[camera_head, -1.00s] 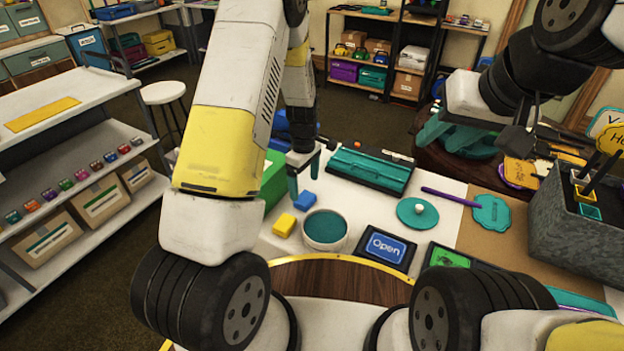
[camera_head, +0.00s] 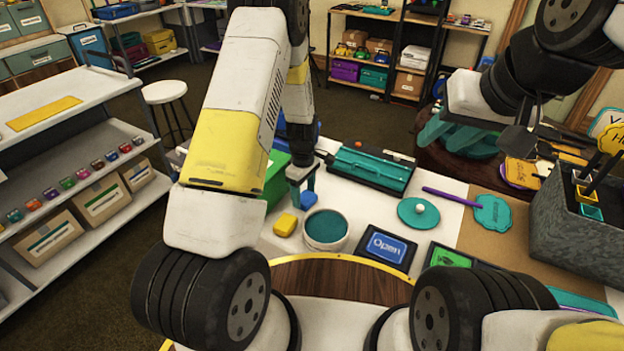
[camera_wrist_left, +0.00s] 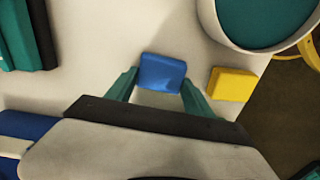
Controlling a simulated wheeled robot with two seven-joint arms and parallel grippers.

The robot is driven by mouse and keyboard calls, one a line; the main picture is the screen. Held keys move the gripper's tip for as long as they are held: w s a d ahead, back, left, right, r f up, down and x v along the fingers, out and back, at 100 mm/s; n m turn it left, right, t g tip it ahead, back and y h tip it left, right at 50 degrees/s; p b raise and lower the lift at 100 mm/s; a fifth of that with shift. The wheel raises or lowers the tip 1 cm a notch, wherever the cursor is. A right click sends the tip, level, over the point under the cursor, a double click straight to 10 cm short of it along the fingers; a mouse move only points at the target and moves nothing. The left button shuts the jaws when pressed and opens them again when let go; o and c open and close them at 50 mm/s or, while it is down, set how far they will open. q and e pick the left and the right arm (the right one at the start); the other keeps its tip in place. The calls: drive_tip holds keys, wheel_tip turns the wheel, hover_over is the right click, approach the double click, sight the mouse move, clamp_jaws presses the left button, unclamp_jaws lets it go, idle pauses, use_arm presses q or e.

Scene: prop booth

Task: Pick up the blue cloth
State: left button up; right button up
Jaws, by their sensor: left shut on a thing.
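In the left wrist view the blue cloth (camera_wrist_left: 162,73) sits between the two teal fingertips. My left gripper (camera_head: 302,190) points down over it and is shut on it; the fingers hide part of its sides. I cannot see a gap under the cloth. My right gripper (camera_head: 460,138) hangs at the right with its teal fingers apart, and holds nothing that I can see.
The yellow cloth (camera_head: 286,224) lies just left of the blue one. The tub (camera_head: 326,246) with teal content stands close in front and to the right. A green box (camera_head: 275,180) is behind left, a teal-and-black case (camera_head: 372,168) behind right. An Open sign (camera_head: 385,246) lies further right.

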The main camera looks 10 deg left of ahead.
sight(304, 196)
use_arm(q)
wheel_tip(304, 196, up, 10)
idle(0.6)
